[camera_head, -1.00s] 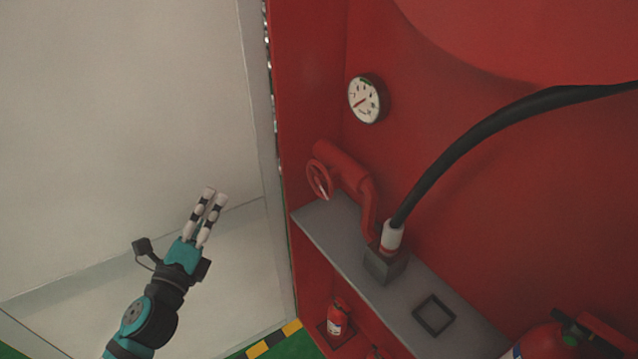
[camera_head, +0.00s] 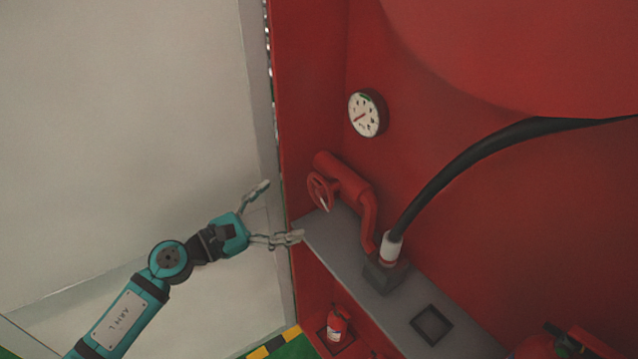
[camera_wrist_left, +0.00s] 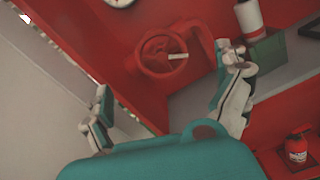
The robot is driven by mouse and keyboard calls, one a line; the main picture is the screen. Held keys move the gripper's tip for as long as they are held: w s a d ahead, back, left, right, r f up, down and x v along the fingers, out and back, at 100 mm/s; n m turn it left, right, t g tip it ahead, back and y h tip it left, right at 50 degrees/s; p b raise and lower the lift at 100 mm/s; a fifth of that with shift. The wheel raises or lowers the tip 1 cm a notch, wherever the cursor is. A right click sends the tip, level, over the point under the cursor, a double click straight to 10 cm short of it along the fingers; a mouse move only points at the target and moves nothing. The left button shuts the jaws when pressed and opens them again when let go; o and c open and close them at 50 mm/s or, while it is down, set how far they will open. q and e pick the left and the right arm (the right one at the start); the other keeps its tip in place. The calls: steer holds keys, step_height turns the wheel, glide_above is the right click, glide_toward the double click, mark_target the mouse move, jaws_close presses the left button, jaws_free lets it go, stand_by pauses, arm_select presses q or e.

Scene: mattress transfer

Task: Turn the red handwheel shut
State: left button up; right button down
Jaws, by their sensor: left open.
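The red handwheel (camera_head: 318,190) sits on the left end of a red pipe valve (camera_head: 347,178) above the grey shelf. A pale handle piece shows on the wheel. In the left wrist view the handwheel (camera_wrist_left: 163,53) lies ahead of the fingers, above the gap between them. My left gripper (camera_head: 284,211) is open and empty, left of the handwheel and apart from it, its fingers pointing toward the red cabinet. In the left wrist view the left gripper (camera_wrist_left: 166,88) shows its two fingers spread wide. My right gripper is not in view.
A round gauge (camera_head: 367,114) hangs on the red wall above the valve. A black hose (camera_head: 470,165) rises from a block on the grey shelf (camera_head: 345,243). Fire extinguishers (camera_head: 338,322) stand below. A pale wall lies left of the cabinet's edge.

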mark_target(318, 192)
arm_select(q)
steer(key=p+x, duration=0.2)
steer(key=x, duration=0.8)
steer(key=c, duration=0.9)
